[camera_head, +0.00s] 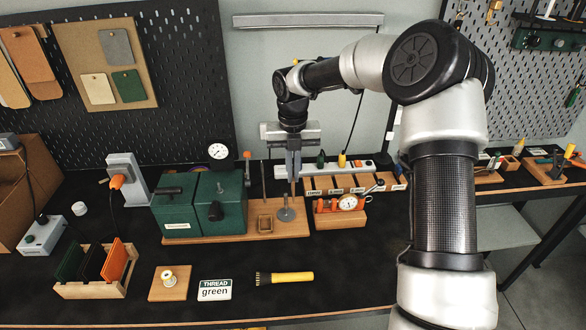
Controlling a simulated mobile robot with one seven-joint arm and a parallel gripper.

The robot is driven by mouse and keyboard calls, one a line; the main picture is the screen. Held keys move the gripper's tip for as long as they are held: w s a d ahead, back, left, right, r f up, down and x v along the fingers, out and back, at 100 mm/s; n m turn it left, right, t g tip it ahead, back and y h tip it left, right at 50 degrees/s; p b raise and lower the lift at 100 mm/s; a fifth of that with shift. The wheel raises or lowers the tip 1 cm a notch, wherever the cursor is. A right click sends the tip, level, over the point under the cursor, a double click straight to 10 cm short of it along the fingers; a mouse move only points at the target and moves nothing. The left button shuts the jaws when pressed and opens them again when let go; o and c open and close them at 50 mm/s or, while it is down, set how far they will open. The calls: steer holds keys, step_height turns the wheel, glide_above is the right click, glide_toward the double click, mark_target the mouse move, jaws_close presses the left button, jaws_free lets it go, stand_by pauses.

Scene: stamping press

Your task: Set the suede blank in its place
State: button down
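A wooden rack (93,290) at the front left holds upright slabs: a green one (71,262), a black one (90,262) and an orange one (115,262). I cannot tell whether one of them is the suede blank. A green press-like machine (232,200) stands on a wooden base at the centre. A small brown square holder (265,222) and a grey disc on a post (286,214) stand at its right. My gripper (293,178) points down above the disc. Its fingers look close together; whether they hold something thin is unclear.
A card reading "THREAD green" (215,290), a spool on a wooden block (168,281) and a yellow-handled brush (285,278) lie in front. A board with swatches (107,70) hangs behind. The front right table is clear.

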step_height(320, 180, down, 2)
steer(key=shift+b, duration=0.3)
steer(key=d+p, duration=0.1)
steer(key=d, duration=0.9)
steer(key=shift+r, duration=0.15)
stand_by(0.4)
stand_by(1.2)
steer(key=shift+f+b, duration=0.8)
steer(key=shift+f, duration=1.7)
steer(key=c, duration=1.9)
jaws_free()
steer(key=shift+r, duration=0.1)
